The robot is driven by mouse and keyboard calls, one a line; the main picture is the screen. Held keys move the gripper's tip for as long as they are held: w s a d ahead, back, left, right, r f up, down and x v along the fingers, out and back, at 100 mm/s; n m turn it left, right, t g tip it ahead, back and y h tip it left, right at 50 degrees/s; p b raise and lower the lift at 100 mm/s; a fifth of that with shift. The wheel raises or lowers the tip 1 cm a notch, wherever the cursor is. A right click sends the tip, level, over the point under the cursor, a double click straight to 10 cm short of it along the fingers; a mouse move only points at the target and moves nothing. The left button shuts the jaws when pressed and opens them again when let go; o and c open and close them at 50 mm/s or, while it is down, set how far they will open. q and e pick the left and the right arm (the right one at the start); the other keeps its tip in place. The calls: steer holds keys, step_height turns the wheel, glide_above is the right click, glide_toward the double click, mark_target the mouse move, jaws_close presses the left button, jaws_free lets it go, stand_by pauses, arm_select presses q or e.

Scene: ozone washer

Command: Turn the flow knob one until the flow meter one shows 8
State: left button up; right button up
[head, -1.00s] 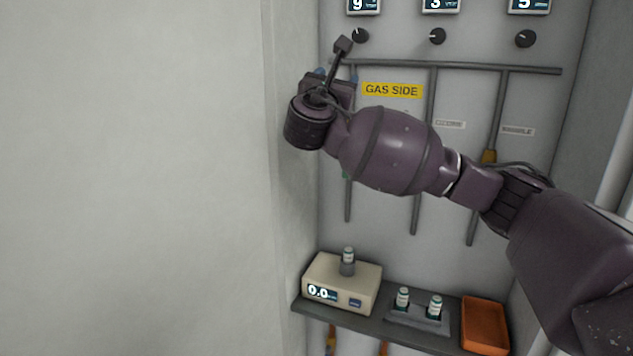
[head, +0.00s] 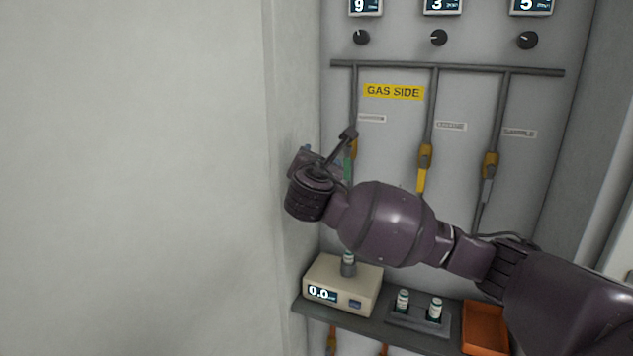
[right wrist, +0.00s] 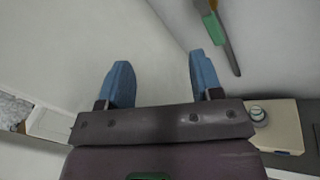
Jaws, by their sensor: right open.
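Three flow meters sit along the top edge of the head view. The leftmost meter (head: 365,6) reads 9, the middle one (head: 442,5) reads 3 and the right one (head: 531,6) reads 5. A black knob (head: 361,37) is below the leftmost meter, with further knobs below the middle (head: 438,37) and right (head: 527,40) meters. My right gripper (right wrist: 160,80) is open and empty, its two blue fingers apart. In the head view its wrist is well below the leftmost knob, near the left wall. My left gripper is not in view.
A yellow GAS SIDE label (head: 394,92) and a horizontal pipe (head: 450,68) are below the knobs. Vertical pipes carry valve handles, one yellow (head: 422,180). A shelf holds a beige device (head: 330,287) reading 0.0, a vial rack (head: 420,322) and an orange tray (head: 485,327).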

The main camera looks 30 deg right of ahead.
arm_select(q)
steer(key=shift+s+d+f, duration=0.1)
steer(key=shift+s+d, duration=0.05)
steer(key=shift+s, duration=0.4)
arm_select(e)
steer(key=shift+y, duration=0.8)
steer(key=f, duration=0.4)
steer(key=shift+s+a+f, duration=0.15)
steer(key=shift+s+a, duration=0.05)
steer(key=shift+a, duration=0.2)
